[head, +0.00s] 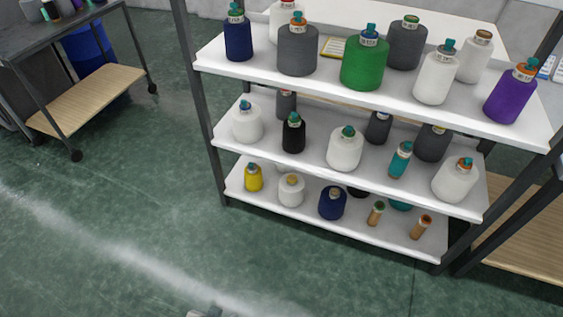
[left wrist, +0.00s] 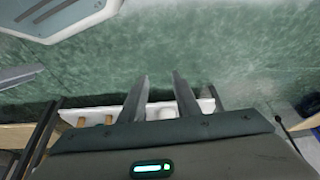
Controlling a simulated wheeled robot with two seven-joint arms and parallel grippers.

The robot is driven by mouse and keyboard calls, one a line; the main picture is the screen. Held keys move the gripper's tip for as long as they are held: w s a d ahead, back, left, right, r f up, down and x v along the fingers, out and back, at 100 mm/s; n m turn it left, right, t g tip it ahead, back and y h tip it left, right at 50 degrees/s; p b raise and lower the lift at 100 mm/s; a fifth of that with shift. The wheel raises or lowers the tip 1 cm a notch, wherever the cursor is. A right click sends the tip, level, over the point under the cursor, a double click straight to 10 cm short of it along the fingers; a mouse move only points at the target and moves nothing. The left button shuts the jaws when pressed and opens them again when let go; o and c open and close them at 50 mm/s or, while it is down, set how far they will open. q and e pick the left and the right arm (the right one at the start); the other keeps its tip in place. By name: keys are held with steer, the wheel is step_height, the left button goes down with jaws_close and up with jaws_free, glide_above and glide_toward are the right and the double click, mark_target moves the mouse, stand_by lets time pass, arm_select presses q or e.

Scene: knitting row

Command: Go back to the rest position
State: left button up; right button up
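My left gripper (left wrist: 160,85) shows in the left wrist view with its two grey fingers apart and no object between them. It is over the green floor, with a white shelf edge and cones showing beyond the finger bases. In the head view, a small grey piece at the bottom edge is cut off; I cannot tell which part of my arms it is. My right gripper cannot be made out in either view.
A three-tier white shelf rack (head: 330,185) holds several yarn cones, among them a green cone (head: 365,64) and a purple cone (head: 511,92). A wheeled cart (head: 88,98) stands at the upper left, near a blue bin (head: 92,45). The floor (head: 110,230) in front is clear.

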arm_select(q)
steer(key=s+d+f+t, duration=0.1)
steer(key=s+f, duration=0.2)
steer(key=f, duration=1.1)
steer(key=shift+d+f+h, duration=0.3)
steer(key=shift+f+h, duration=0.05)
steer(key=shift+h, duration=0.05)
